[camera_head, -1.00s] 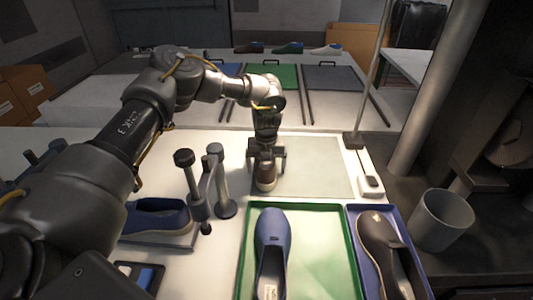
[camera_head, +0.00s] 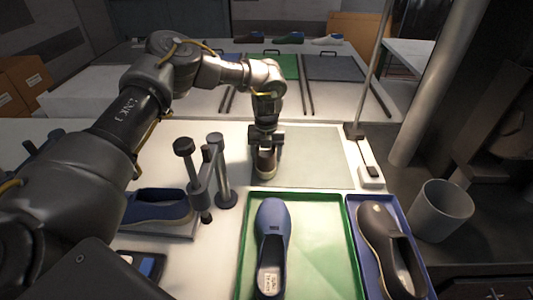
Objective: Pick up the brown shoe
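A brown shoe with a pale sole edge (camera_head: 266,164) is on the grey mat behind the green tray, seen end-on. My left gripper (camera_head: 266,148) is directly over it, its fingers at the shoe's two sides and hiding its upper part. I cannot tell whether the fingers press on the shoe or stand just clear of it. A larger dark brown shoe (camera_head: 376,222) lies in the blue tray at the right. My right gripper is not in view.
A blue shoe (camera_head: 272,222) lies in the green tray (camera_head: 350,230). A metal post fixture (camera_head: 221,176) and another blue shoe (camera_head: 158,208) stand left of my gripper. A grey cup (camera_head: 440,210) is at the right. The grey mat (camera_head: 315,160) is clear to the right.

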